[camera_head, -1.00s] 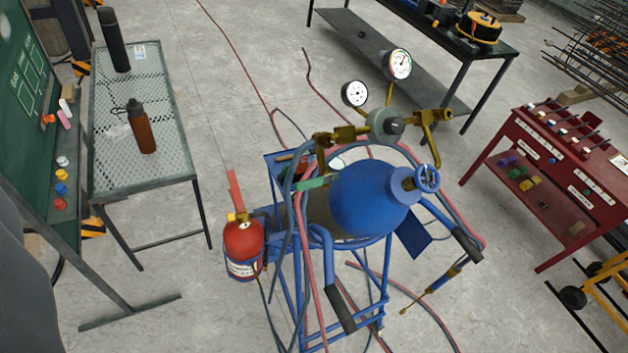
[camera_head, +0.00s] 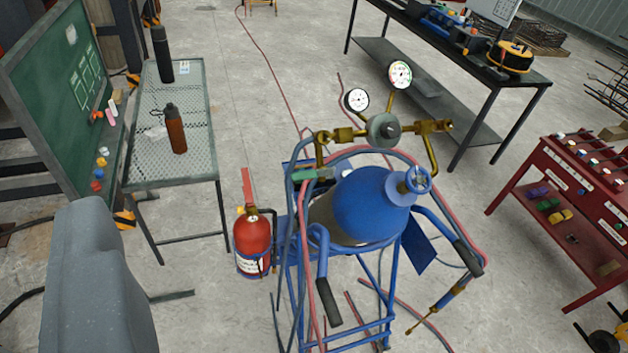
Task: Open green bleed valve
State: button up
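A green lever-like handle (camera_head: 312,174), which looks like the bleed valve, sticks out to the left below the brass fittings of the gas rig. It lies nearly level, just left of the blue cylinder (camera_head: 372,205). The brass regulator (camera_head: 384,131) above it carries two round gauges, a left gauge (camera_head: 357,100) and a right gauge (camera_head: 400,75). A blue handwheel (camera_head: 418,180) tops the cylinder. My gripper's fingers do not show; a grey part of my own body fills the lower left. Nothing of mine touches the green handle.
A red fire extinguisher (camera_head: 252,243) hangs at the cart's left. Red and grey hoses loop around the cart (camera_head: 365,325). A mesh table (camera_head: 195,140) and green board (camera_head: 60,90) stand left, a dark bench (camera_head: 430,60) behind, a red rack (camera_head: 560,190) right.

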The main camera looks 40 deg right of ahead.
aim_at(311, 174)
jog(key=z, duration=0.05)
jog(key=i, duration=0.9)
jog(key=u, duration=0.05)
